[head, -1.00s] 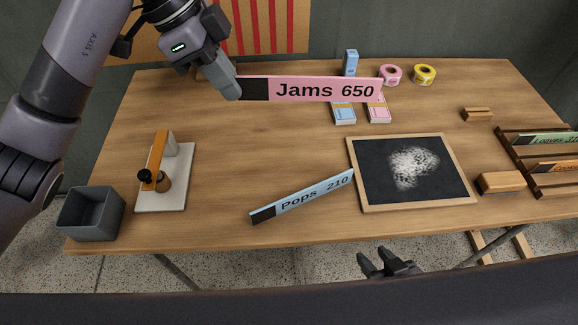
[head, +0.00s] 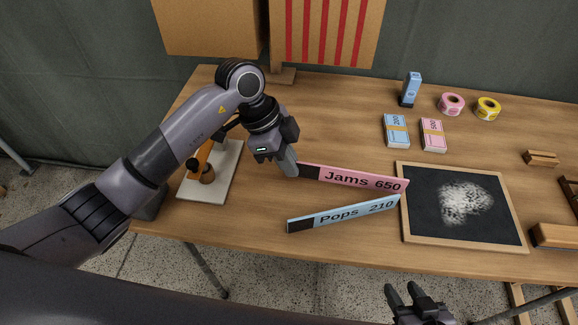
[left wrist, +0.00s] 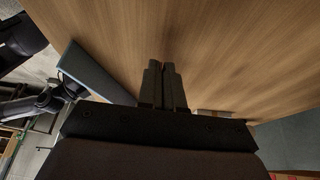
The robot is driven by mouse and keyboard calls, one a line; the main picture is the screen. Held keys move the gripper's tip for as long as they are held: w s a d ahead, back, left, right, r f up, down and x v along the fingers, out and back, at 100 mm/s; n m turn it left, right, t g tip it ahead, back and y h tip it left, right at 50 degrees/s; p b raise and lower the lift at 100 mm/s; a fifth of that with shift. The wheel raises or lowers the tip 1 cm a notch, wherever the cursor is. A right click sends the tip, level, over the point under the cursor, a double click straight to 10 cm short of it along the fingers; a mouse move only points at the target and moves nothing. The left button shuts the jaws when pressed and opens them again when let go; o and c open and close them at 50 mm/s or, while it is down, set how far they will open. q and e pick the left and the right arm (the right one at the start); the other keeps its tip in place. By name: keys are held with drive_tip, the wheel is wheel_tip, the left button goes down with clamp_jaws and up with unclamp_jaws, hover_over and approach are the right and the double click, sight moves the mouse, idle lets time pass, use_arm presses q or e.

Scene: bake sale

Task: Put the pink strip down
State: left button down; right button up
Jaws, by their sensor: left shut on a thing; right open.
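The pink strip (head: 352,178), marked "Jams 650", has a black left end. My left gripper (head: 290,168) is shut on that black end in the head view. The strip is low by the table top, just behind the blue strip; I cannot tell whether it touches the wood. The blue strip (head: 345,213), marked "Pops 210", lies on the table, tilted up to the right. In the left wrist view my left gripper (left wrist: 164,68) shows closed fingers over bare wood; the pink strip is not clearly visible there. My right gripper (head: 417,294) is open and empty before the table's front edge.
A chalkboard (head: 420,230) with a white smudge lies right of both strips. Blue notes (head: 397,132), pink notes (head: 433,136), a blue box (head: 411,88), and pink (head: 452,103) and yellow (head: 488,108) tape rolls stand behind. A white board (head: 226,180) is at left.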

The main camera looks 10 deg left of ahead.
use_arm(q)
drive_tip(key=shift+f, duration=0.95)
drive_tip(key=c, duration=1.2)
unclamp_jaws()
drive_tip(key=v, duration=1.2)
drive_tip(key=shift+s+r+p, duration=0.1)
drive_tip(key=shift+p, duration=0.2)
